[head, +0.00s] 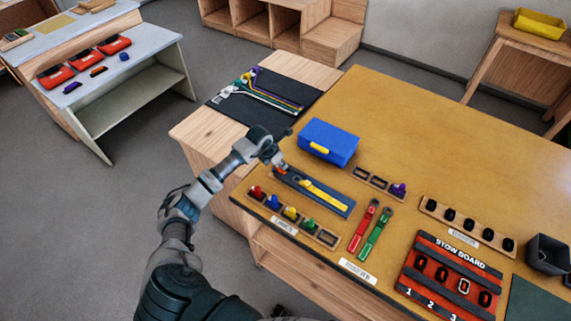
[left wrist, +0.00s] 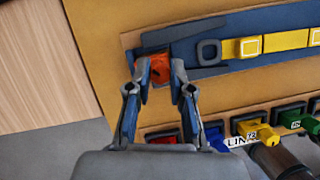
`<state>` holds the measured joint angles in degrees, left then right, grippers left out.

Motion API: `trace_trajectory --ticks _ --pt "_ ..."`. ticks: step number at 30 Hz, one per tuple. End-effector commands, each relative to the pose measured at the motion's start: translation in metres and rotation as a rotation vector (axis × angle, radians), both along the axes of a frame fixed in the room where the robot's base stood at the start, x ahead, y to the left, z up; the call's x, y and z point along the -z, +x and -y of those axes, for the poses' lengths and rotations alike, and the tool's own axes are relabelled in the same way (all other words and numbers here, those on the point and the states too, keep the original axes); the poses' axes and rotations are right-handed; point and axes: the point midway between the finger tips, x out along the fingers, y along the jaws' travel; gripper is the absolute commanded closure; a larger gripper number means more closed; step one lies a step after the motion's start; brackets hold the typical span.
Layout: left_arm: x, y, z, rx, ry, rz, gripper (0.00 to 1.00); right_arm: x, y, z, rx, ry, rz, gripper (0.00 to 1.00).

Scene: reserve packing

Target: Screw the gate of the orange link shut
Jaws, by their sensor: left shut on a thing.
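The orange link (left wrist: 160,68) sits at the left end of a long blue board (left wrist: 284,20) in the left wrist view. My left gripper (left wrist: 160,76) is shut on it, one finger on each side. The fingers and the close view hide its gate, so I cannot tell how the gate stands. In the head view a bit of the orange link (head: 282,170) shows just under my left gripper (head: 277,160). A yellow strap (head: 324,194) lies along the blue board, with a dark grey loop (left wrist: 208,52) at its end near the orange link. My right gripper is out of view.
A rack (head: 261,206) with red, blue, yellow and green links lies in front of the board. A blue case (head: 329,139) stands behind it. Red and green straps (head: 376,233) lie to the right. The stow board (head: 451,275) is further right.

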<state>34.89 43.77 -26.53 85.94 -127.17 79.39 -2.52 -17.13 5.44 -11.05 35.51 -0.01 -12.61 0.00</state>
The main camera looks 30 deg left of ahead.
Motion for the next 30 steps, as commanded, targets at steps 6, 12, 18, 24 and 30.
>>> trace_trajectory --ticks 6,12,18,24,30 --pt "0.001 -0.001 0.003 -0.006 0.017 -0.011 1.00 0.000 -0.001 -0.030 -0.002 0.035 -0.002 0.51" --pt "0.001 -0.001 0.005 -0.007 0.021 -0.014 1.00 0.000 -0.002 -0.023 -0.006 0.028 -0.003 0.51" --pt "0.001 -0.001 0.004 0.005 0.015 -0.010 1.00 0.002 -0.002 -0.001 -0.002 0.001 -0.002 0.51" --pt "0.003 0.000 0.002 0.119 0.012 -0.008 1.00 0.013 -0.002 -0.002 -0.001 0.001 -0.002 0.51" --pt "0.002 0.001 0.003 0.252 0.016 -0.008 1.00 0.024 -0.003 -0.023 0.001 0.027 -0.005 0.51"
